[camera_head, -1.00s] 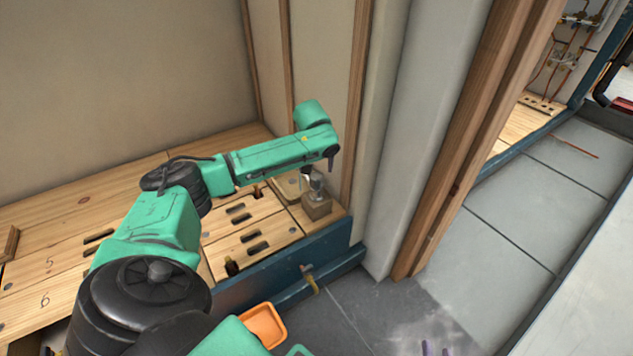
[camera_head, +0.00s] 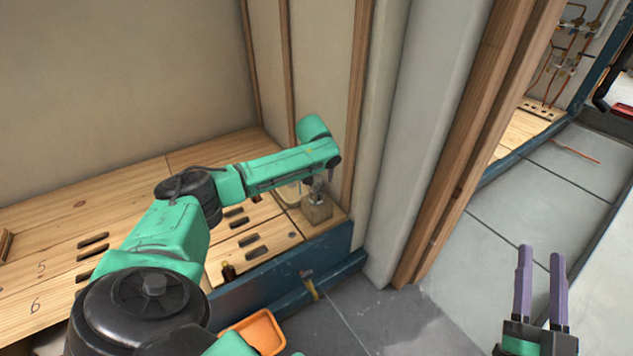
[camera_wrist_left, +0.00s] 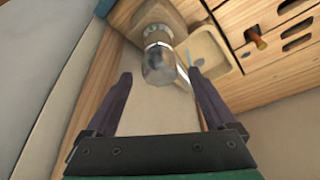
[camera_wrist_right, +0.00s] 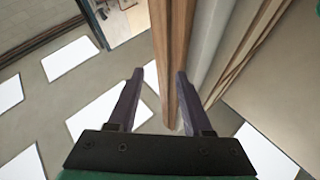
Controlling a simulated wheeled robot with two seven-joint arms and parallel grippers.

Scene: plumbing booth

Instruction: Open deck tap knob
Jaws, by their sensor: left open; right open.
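The deck tap is a small metal tap with a clear-looking silver knob (camera_wrist_left: 159,62), standing on a wooden block (camera_head: 317,208) at the right end of the wooden deck. In the left wrist view the knob lies just ahead of my left gripper (camera_wrist_left: 158,82), roughly between the two fingertips, with no clear contact. My left gripper is open; in the head view its fingers are mostly hidden by my left arm, just above the tap. My right gripper (camera_head: 540,253) is open and empty over the grey floor at the lower right, far from the tap.
The wooden deck (camera_head: 130,220) has several slots. A wooden wall post (camera_head: 360,100) and a grey column (camera_head: 425,130) stand right of the tap. A blue beam (camera_head: 325,253) edges the deck. An orange tray (camera_head: 262,330) sits below. Grey floor is open at right.

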